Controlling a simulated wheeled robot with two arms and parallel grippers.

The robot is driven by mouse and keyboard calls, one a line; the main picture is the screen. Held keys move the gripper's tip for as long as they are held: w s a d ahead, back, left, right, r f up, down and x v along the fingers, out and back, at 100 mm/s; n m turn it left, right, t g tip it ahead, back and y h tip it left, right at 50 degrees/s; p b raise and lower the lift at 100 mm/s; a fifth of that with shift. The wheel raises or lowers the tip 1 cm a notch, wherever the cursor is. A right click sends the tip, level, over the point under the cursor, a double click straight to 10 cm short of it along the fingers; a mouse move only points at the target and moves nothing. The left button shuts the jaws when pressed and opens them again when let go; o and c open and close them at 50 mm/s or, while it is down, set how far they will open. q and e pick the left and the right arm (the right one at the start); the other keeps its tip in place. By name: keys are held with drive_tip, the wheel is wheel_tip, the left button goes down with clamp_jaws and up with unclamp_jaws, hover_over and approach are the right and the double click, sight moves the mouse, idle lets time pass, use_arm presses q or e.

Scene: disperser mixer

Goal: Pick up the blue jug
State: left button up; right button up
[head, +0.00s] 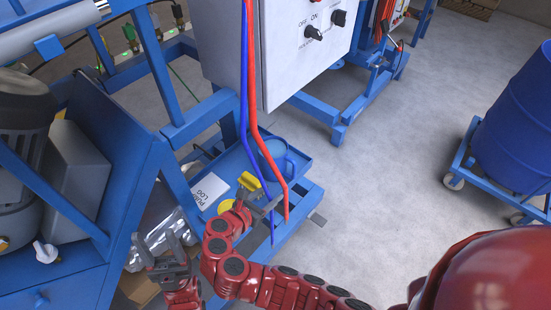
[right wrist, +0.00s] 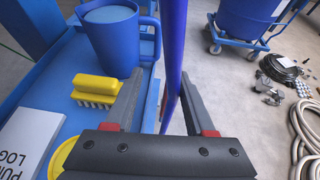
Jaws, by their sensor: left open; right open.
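The blue jug (head: 273,150) stands upright on a blue shelf tray in the head view, partly covered by the hanging hoses. In the right wrist view the jug (right wrist: 112,42) is at the upper left, its handle on its right side. My right gripper (head: 262,203) is open and empty, on the near side of the jug and apart from it. In the right wrist view, its fingers (right wrist: 162,75) point toward the handle side, with a blue hose (right wrist: 173,55) appearing between them. My left gripper (head: 168,255) is open and empty, lower left, away from the jug.
A yellow brush (right wrist: 95,90), a white log sheet (head: 208,190) and a yellow round item (head: 226,206) lie on the tray (head: 300,160).

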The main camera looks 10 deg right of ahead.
sight(293, 175)
drive_tip(key=b+x, duration=0.3)
drive_tip(key=x, duration=0.2)
drive_tip(key=b+x, duration=0.4)
drive_tip(key=x, duration=0.1)
drive_tip(key=b+x, duration=0.3)
drive_tip(key=x, duration=0.2)
drive_tip(key=shift+w+f, duration=0.25)
drive_tip(key=shift+f, duration=0.25)
drive_tip(key=shift+w+d+b, duration=0.15)
drive_tip(key=shift+w+b, duration=0.05)
drive_tip(key=shift+b, duration=0.15)
drive_tip(key=shift+r, duration=0.15)
clamp_jaws()
drive_tip(key=shift+w, duration=0.1)
